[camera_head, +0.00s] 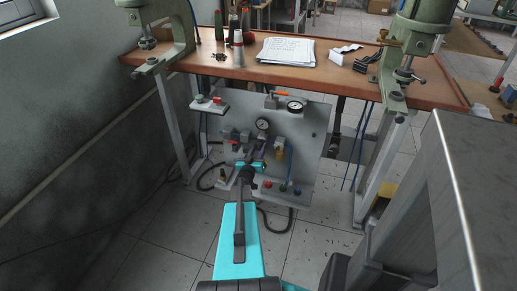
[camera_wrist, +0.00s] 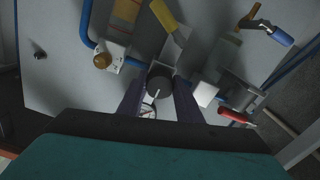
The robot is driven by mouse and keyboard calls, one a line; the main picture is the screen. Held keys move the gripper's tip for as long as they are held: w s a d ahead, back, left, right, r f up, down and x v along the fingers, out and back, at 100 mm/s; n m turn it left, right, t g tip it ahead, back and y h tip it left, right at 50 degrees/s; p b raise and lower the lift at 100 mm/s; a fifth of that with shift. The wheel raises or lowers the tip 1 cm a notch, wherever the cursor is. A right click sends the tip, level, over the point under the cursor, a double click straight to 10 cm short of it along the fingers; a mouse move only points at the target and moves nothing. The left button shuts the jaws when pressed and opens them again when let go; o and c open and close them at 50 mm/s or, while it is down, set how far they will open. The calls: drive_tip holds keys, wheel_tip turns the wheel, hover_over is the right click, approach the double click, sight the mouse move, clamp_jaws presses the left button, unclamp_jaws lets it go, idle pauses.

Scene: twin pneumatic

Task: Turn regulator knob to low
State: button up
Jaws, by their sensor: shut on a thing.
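The regulator knob (camera_wrist: 160,78) is a dark round cylinder on the pale panel in the wrist view. My gripper (camera_wrist: 159,95) has one dark finger on each side of it and is shut on it. A white pointer mark shows just below the knob, and part of a gauge (camera_wrist: 148,111) shows between the fingers. The knob itself is hidden there by my gripper.
A second gauge (camera_head: 295,107) and an orange-handled valve (camera_head: 279,94) sit higher on the panel. A red-handled valve (camera_wrist: 236,117) and a yellow lever (camera_wrist: 163,16) are near my fingers. The wooden workbench (camera_head: 210,61) overhangs the panel. Blue hoses hang around it.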

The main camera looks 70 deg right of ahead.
idle(0.4)
drive_tip(key=o, duration=1)
drive_tip(key=shift+o, duration=0.2)
drive_tip(key=shift+a, duration=0.15)
drive_tip(key=a, duration=1.3)
drive_tip(key=shift+s+a+b, duration=0.25)
drive_tip(key=shift+s+b, duration=0.1)
drive_tip(key=shift+s, duration=0.1)
